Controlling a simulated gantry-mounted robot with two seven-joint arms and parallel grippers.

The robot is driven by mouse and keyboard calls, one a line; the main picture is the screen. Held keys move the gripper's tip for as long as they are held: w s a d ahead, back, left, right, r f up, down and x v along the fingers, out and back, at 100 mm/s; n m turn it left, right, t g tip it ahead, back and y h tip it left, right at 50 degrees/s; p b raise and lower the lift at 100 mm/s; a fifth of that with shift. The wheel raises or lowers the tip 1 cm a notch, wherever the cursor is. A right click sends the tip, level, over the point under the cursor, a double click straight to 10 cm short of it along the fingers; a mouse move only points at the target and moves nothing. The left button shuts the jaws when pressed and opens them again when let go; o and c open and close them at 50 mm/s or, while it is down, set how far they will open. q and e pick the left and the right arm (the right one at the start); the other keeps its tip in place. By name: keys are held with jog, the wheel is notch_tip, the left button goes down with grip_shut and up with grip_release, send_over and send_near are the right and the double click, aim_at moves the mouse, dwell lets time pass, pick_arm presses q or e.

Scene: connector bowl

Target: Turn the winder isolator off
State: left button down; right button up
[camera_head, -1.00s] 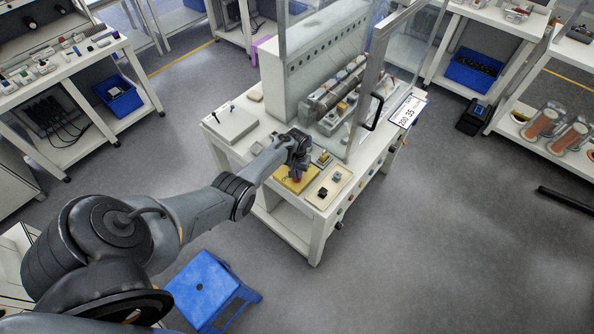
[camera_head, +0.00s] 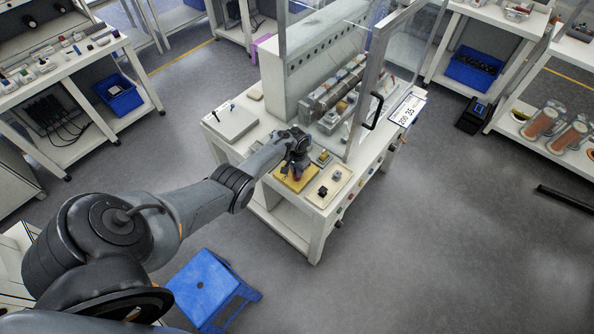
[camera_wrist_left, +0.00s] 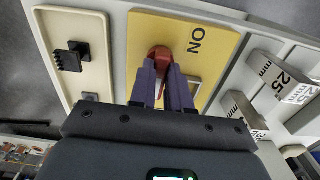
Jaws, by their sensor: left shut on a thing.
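The winder isolator is a yellow plate (camera_wrist_left: 212,48) with a red knob (camera_wrist_left: 161,53) and the word ON printed beside it. In the head view the plate (camera_head: 284,183) lies on the front part of the white machine bench. My left gripper (camera_wrist_left: 164,70) has its two purple fingers closed around the red knob, over the plate. In the head view the left gripper (camera_head: 297,174) reaches down onto the plate and mostly hides the knob. The fingers hide part of the knob, so its exact angle is unclear. My right gripper is not in view.
A cream tray (camera_wrist_left: 88,28) with a black connector (camera_wrist_left: 69,58) lies beside the plate. Metal blocks marked 25 mm (camera_wrist_left: 285,82) stand on its other side. A clear guard with a black handle (camera_head: 374,110) rises behind. A blue stool (camera_head: 203,287) stands on the floor.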

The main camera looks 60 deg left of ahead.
pick_arm(q)
jog(key=c, duration=1.1)
grip_release()
jog(key=shift+r, duration=0.1)
notch_tip(320, 180, up, 11)
jog(key=p, duration=0.4)
jog(key=shift+f, duration=0.2)
